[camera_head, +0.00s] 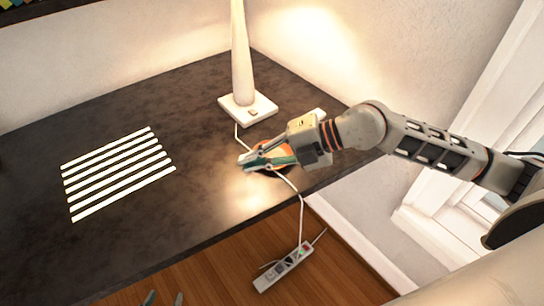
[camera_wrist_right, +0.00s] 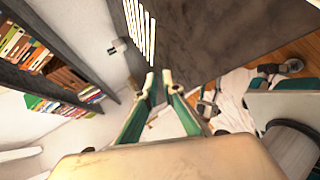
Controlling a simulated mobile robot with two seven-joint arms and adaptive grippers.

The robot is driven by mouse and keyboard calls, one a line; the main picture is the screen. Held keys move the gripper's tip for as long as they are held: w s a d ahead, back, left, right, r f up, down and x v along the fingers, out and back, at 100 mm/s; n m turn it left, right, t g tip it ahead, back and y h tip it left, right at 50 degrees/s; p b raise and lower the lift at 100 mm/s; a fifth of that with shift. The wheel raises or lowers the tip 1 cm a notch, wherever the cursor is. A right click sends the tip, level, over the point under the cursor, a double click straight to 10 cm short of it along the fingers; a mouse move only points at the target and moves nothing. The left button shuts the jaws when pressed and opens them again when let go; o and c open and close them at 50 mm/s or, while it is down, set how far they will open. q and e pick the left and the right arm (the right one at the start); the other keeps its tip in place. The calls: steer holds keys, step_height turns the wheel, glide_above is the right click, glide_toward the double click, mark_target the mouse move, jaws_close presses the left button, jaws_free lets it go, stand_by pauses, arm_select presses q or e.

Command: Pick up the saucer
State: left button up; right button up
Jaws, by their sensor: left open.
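A round orange thing (camera_head: 268,146) is on the dark desk below the lamp, mostly hidden by my right gripper. It may be the saucer; too little shows to be sure. My right gripper (camera_head: 246,163) reaches in from the right, over or against it. In the right wrist view my right gripper (camera_wrist_right: 160,77) has its two fingertips close together with a narrow gap. No saucer shows clearly between them, and I cannot tell whether they hold anything. My left gripper (camera_head: 163,298) shows only its two fingertips at the bottom edge, apart and empty.
A white lamp (camera_head: 248,106) stands behind my right gripper. Its cord runs past the gripper and over the desk edge. A power strip (camera_head: 284,268) is below on the wooden floor. White light stripes (camera_head: 118,172) cross the desk (camera_head: 60,255), whose left part is clear.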

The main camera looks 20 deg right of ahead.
mark_target(284, 150)
steer(key=w+d+f+m+h, duration=0.1)
steer(key=d+h, duration=0.1)
steer(key=d, duration=0.3)
steer(key=w+d+f+m+h, duration=0.1)
steer(key=w+d+f+h, duration=0.1)
steer(key=d, duration=0.3)
steer(key=w+d+f+m+h, duration=0.1)
steer(key=d+f+h, duration=0.1)
steer(key=d, duration=0.3)
steer(key=shift+w+d+h, duration=0.2)
steer(key=shift+w+h, duration=0.1)
steer(key=shift+h, duration=0.1)
steer(key=shift+w+d+f+t, duration=0.1)
steer(key=shift+w+f+t, duration=0.3)
steer(key=shift+f, duration=0.55)
steer(key=x, duration=0.6)
steer(key=shift+r, duration=0.1)
jaws_close()
steer(key=shift+r, duration=0.15)
